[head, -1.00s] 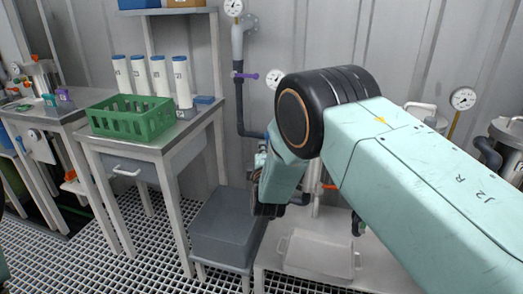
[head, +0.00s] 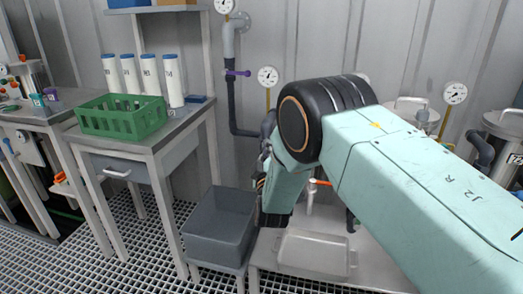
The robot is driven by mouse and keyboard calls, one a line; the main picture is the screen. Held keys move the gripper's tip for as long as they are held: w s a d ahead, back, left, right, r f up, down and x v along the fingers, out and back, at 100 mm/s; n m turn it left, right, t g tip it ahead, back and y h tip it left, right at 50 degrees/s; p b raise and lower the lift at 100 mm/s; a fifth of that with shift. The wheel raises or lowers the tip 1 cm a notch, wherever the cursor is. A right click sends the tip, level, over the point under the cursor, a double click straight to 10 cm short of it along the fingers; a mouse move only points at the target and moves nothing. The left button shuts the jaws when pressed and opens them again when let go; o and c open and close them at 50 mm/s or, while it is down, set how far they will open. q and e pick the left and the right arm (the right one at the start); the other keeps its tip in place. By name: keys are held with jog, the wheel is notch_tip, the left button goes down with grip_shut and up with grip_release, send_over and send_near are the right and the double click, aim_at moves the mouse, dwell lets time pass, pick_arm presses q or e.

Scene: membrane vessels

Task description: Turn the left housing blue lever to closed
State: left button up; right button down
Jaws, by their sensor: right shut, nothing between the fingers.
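My right arm crosses the view from the right, and its big wrist link hides much of the middle. The right gripper (head: 270,212) is the dark shape at its end, above the grey bin's right edge; it holds nothing and is shut. A steel housing lid (head: 410,107) shows behind the arm, its body hidden; another housing (head: 503,124) stands at the right edge. I cannot tell which is the left housing. No blue lever is clearly visible; the arm may cover it. My left gripper is not in view.
A purple-handled valve (head: 238,73) sits on the wall pipe. An orange lever (head: 320,182) shows just past the arm. A grey bin (head: 217,229) and a pale tray (head: 315,254) are below. A green basket (head: 122,115) and white cartridges (head: 173,80) are on the left table.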

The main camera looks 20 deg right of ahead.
jog(key=s+d+f+m+h+b, duration=0.2)
jog(key=d+f+m+h+b, duration=0.1)
jog(key=m, duration=1)
jog(key=shift+d+f+g+h+b, duration=0.2)
jog(key=shift+f+g+h+b, duration=0.2)
jog(key=shift+f+h+b, duration=0.7)
jog(key=shift+s, duration=0.15)
jog(key=shift+r, duration=0.1)
